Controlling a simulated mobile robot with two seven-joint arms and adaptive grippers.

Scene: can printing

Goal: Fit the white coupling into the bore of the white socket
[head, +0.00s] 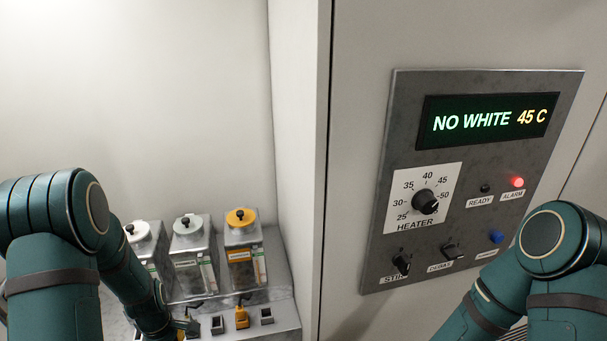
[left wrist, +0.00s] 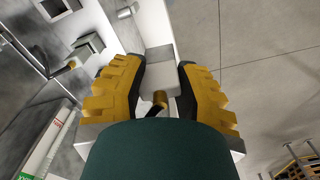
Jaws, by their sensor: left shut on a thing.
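In the left wrist view my left gripper (left wrist: 158,80) has its yellow fingers closed on a pale block, which looks like the white coupling (left wrist: 160,65). A brass fitting and black hose show at its near end. In the head view my left arm reaches down at the left, its hand low in front of the tanks; the coupling cannot be made out there. I cannot tell which socket is the white one; it may be hidden behind my left arm. A square socket with a dark opening (left wrist: 54,8) shows at the top left of the wrist view. My right gripper is out of view.
White (head: 139,231), grey (head: 186,225) and orange (head: 240,218) lidded tanks stand on a ledge.

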